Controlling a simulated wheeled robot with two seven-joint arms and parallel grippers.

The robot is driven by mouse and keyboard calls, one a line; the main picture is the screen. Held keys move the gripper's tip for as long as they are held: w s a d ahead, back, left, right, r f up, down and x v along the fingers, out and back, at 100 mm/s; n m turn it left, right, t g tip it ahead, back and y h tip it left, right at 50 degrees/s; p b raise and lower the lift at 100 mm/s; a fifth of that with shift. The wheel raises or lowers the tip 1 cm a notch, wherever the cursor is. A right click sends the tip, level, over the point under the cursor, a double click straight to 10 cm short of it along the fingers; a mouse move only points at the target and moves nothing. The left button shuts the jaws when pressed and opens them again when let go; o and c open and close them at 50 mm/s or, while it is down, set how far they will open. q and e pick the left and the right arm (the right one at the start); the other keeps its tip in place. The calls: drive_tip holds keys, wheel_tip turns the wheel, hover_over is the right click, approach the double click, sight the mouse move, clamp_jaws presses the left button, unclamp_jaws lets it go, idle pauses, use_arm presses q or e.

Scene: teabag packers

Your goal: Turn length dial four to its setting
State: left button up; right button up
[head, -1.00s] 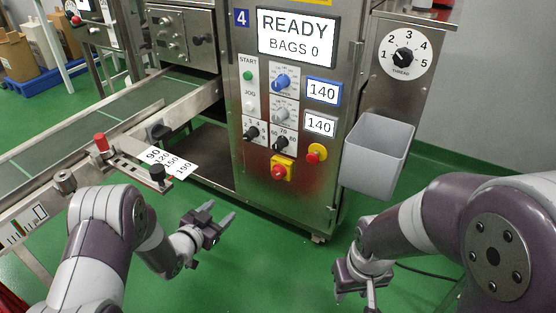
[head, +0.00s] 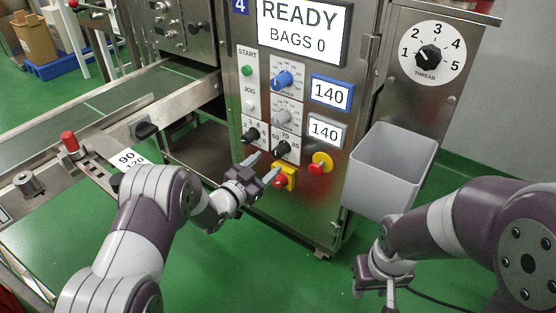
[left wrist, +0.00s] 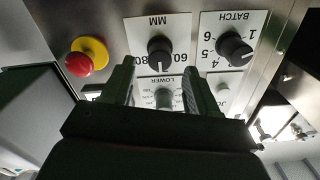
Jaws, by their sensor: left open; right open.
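The length dial is a black knob (head: 282,148) on a white plate marked 60, 70, 80, low on machine 4's front panel. In the left wrist view, upside down, it is the knob on the MM plate (left wrist: 160,47); its exact setting is too small to tell. My left gripper (head: 261,167) is open and empty, below and left of the dial in the head view. Its fingers (left wrist: 156,86) show apart in the left wrist view, the dial just past their tips and not between them. My right gripper (head: 378,284) hangs at lower right, away from the panel.
The black batch knob (head: 251,135) is left of the dial, and the grey lower knob (head: 282,116) above it. A red knob on a yellow plate (head: 291,172) and a red button (head: 317,168) are close below and right. A grey bin (head: 390,172) juts out at right.

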sight(275, 156)
use_arm(q)
drive_tip(key=b+x, duration=0.2)
drive_tip(key=x, duration=0.3)
drive_tip(key=shift+w+f, duration=0.1)
drive_tip(key=shift+f, duration=0.05)
drive_tip(key=shift+w+d, duration=0.3)
drive_tip(key=shift+w, duration=0.05)
drive_tip(key=c, duration=1)
use_arm(e)
wheel_tip(275, 156, down, 3)
drive_tip(key=shift+r, duration=0.1)
